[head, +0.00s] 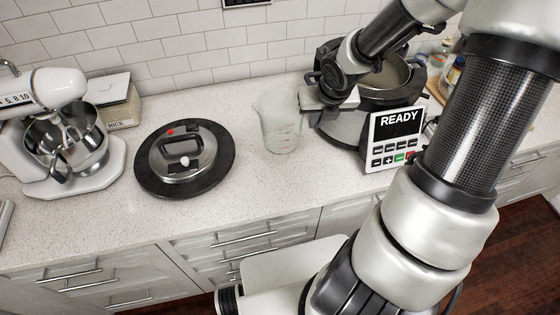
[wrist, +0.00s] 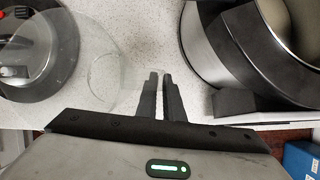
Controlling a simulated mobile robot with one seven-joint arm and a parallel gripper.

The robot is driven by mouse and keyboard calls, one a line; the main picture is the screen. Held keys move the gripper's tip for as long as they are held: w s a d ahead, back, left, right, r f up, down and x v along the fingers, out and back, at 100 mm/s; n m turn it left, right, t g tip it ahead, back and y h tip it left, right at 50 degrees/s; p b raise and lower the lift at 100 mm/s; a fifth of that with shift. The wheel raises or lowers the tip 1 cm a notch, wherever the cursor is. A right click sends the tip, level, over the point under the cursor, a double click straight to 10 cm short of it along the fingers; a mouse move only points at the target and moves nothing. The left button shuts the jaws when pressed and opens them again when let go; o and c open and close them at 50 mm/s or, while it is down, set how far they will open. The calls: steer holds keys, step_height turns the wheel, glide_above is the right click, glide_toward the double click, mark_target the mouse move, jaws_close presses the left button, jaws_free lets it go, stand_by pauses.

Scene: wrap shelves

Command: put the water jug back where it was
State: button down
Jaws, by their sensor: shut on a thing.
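The water jug (head: 279,125) is a clear, see-through jug with red markings. It is upright over the counter, between the round black lid and the cooker; I cannot tell whether its base touches the counter. My gripper (head: 304,98) is at the jug's right side. In the wrist view, my gripper (wrist: 160,75) has its fingers close together on the jug's clear handle, and the round jug (wrist: 62,62) shows to the left. The fingertips are hard to make out in the head view.
A black lid (head: 225,160) with a handle lies left of the jug. The cooker (head: 345,128), with a READY panel (head: 397,140), stands close on the right. A stand mixer (head: 60,130) and a RICE box (head: 118,108) are further left. The counter front is clear.

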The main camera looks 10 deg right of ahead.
steer(key=shift+w+f+n, duration=0.1)
steer(key=shift+f+n, duration=0.05)
steer(key=shift+n, duration=0.15)
step_height(320, 180, down, 10)
steer(key=b, duration=0.6)
steer(key=shift+r, duration=0.25)
steer(key=c, duration=2.3)
jaws_free()
steer(key=shift+f, duration=0.1)
steer(key=o, duration=0.4)
